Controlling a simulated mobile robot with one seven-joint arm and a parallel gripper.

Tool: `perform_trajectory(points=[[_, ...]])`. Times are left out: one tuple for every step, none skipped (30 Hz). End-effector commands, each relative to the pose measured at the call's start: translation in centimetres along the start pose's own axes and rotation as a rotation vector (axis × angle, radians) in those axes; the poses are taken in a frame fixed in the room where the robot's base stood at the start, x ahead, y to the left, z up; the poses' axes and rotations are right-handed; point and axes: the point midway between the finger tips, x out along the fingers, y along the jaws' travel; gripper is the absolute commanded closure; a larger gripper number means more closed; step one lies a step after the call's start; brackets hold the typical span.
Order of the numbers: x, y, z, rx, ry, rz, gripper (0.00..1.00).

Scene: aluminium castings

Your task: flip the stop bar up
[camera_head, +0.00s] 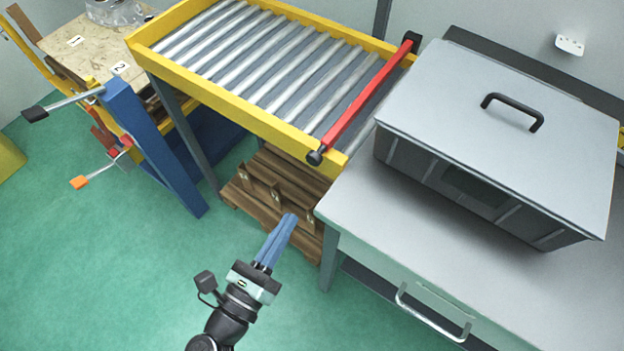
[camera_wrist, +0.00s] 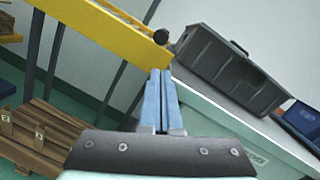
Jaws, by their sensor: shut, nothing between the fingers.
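The red stop bar (camera_head: 368,98) lies across the right end of the roller conveyor (camera_head: 240,124), with a black knob (camera_head: 314,157) at its near end and a black mount at its far end. It looks flat, low over the rollers. My gripper (camera_head: 290,220) is shut and empty, in front of the conveyor's near right corner and apart from the bar. In the wrist view my blue fingers (camera_wrist: 160,75) are together, pointing towards the black knob (camera_wrist: 161,36). The red length of the bar is hidden in that view.
A grey table (camera_head: 400,220) with a lidded grey box (camera_head: 490,120) stands right of the conveyor. A wooden pallet (camera_head: 290,180) is underneath the conveyor. A blue post (camera_head: 150,145) with levers stands at left. Green floor is free in front.

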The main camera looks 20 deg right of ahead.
Motion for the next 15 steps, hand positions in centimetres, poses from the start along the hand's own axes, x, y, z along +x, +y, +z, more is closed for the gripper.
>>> perform_trajectory(points=[[0.1,0.0,0.0,0.000,0.000,0.000,1.00],[0.2,0.0,0.0,0.000,0.000,0.000,1.00],[0.4,0.0,0.1,0.000,0.000,-0.001,1.00],[0.6,0.0,0.1,0.000,0.000,-0.002,1.00],[0.9,-0.1,0.1,0.000,0.000,-0.003,1.00],[1.4,-0.1,0.1,-0.001,0.000,-0.003,1.00],[1.8,-0.1,0.1,-0.002,0.000,-0.003,1.00],[2.3,-0.1,0.1,-0.002,0.001,-0.003,1.00],[3.1,-0.1,0.2,-0.001,0.001,-0.004,1.00],[3.7,-0.1,0.2,-0.001,0.000,-0.004,1.00],[4.2,-0.1,0.2,-0.001,0.000,-0.004,1.00],[5.0,-0.1,0.2,-0.001,0.001,-0.004,1.00],[5.6,-0.1,0.2,0.000,0.001,-0.004,1.00],[6.1,-0.1,0.2,0.000,0.000,-0.003,1.00],[6.8,-0.1,0.1,-0.001,0.001,-0.003,1.00]])
